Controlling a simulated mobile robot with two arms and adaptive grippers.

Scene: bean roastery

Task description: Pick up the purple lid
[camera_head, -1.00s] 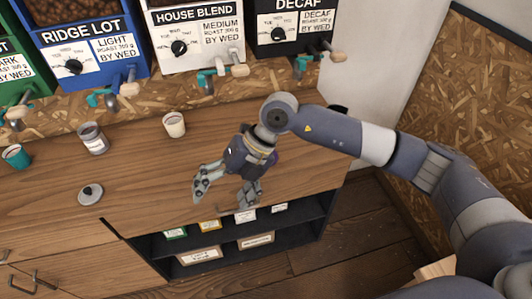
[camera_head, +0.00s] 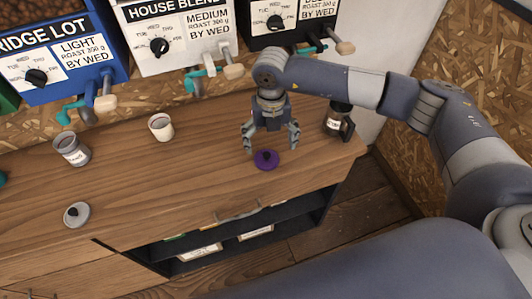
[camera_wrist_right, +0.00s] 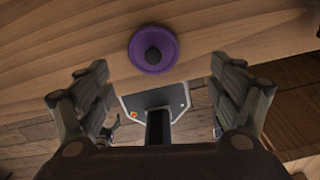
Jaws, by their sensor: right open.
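The purple lid (camera_head: 266,159) is a round disc with a dark knob, lying on the wooden counter near its front edge. It also shows in the right wrist view (camera_wrist_right: 153,48), ahead of and between the fingers. My right gripper (camera_head: 272,148) is open and empty, pointing down above the counter just behind the lid in the head view. In the right wrist view the gripper's fingers (camera_wrist_right: 160,90) are spread wide with nothing between them, apart from the lid. My left gripper is not in view.
A dark labelled jar (camera_head: 337,120) stands close to the right of my gripper. A cream cup (camera_head: 160,127), a grey labelled canister (camera_head: 72,149) and a grey lid (camera_head: 76,215) are to the left. Bean dispensers with taps (camera_head: 215,75) line the back. The counter between is clear.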

